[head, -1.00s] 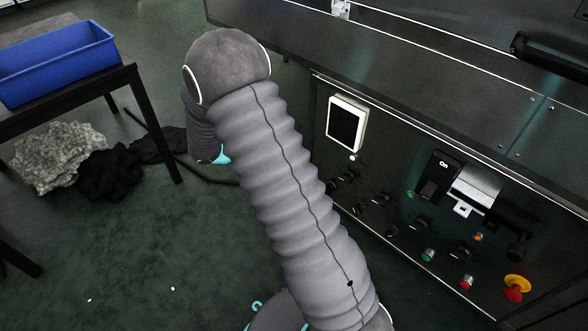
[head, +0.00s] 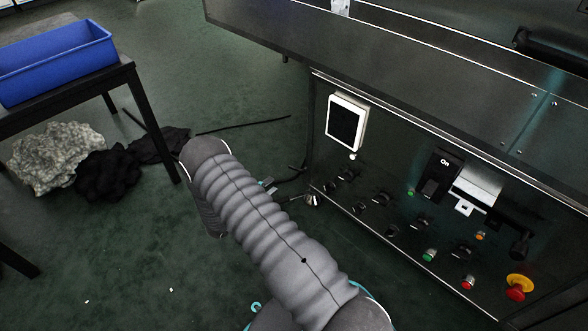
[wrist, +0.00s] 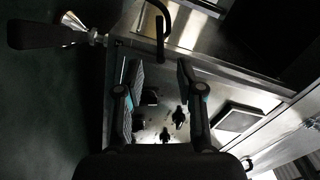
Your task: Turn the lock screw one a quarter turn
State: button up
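My gripper (wrist: 160,70) is open in the wrist view, its two fingers apart with nothing between their tips. It faces the dryer's dark control panel, and a few black knobs (wrist: 180,116) show between and beyond the fingers. In the head view my gripper is mostly hidden behind my arm; only small cyan and grey parts show near the panel's lower left edge. I cannot tell which part is lock screw one. Several black knobs (head: 346,175) sit on the panel (head: 400,170) below a white-framed display (head: 347,122).
The panel also carries a red-yellow stop button (head: 519,287) and a black On switch (head: 440,175). A blue bin (head: 55,65) stands on a table at left.

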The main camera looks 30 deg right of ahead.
aim_at(293, 169)
jog(key=x, duration=1.2)
jog(key=shift+w+d+b, duration=0.1)
jog(key=shift+d+b, duration=0.25)
jog(key=shift+c, duration=0.2)
grip_shut()
